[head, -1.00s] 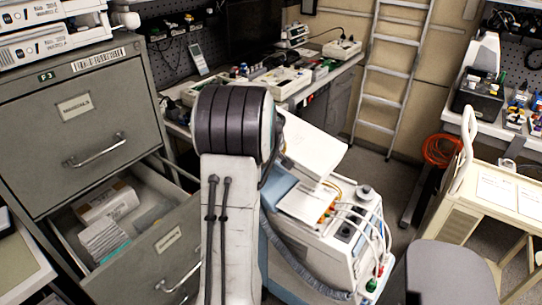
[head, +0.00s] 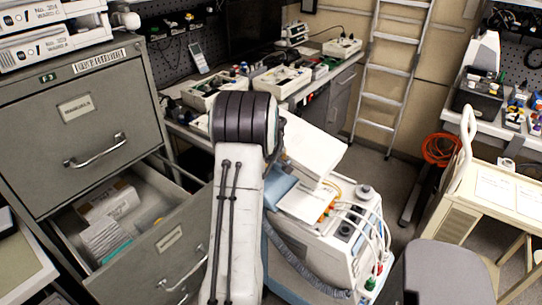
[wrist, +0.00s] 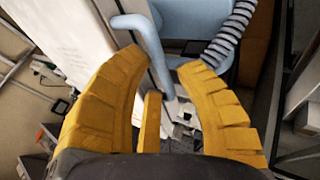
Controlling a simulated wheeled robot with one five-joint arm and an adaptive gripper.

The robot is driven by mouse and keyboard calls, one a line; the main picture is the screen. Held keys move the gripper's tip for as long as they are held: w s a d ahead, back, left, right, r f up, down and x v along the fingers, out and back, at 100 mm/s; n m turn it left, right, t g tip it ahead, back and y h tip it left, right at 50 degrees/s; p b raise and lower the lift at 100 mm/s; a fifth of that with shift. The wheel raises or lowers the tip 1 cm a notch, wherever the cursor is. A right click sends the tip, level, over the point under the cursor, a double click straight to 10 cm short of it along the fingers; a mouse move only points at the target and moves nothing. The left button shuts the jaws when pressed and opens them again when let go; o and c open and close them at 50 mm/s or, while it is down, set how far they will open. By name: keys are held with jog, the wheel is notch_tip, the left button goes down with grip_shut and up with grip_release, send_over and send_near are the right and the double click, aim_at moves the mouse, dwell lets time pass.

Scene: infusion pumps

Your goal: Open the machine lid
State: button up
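The machine (head: 318,262) is a white and blue unit on the floor, right of my arm in the head view. A white, slanted lid-like panel (head: 312,150) stands above its top; my arm hides part of its left side. A light blue bent bar (wrist: 152,50), like a handle, runs between the fingertips. It lies close to the left fingertip; I cannot tell if they touch. A white panel (wrist: 70,45) is left of the bar. My gripper is hidden in the head view.
A grey filing cabinet (head: 95,125) with an open lower drawer (head: 165,245) stands close on the left. A grey ribbed hose (wrist: 232,35) is near the right finger. A grey chair back (head: 440,275) and beige cart (head: 470,205) stand right. A ladder (head: 395,75) leans behind.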

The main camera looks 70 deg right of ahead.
grip_shut()
jog(key=shift+r, duration=0.15)
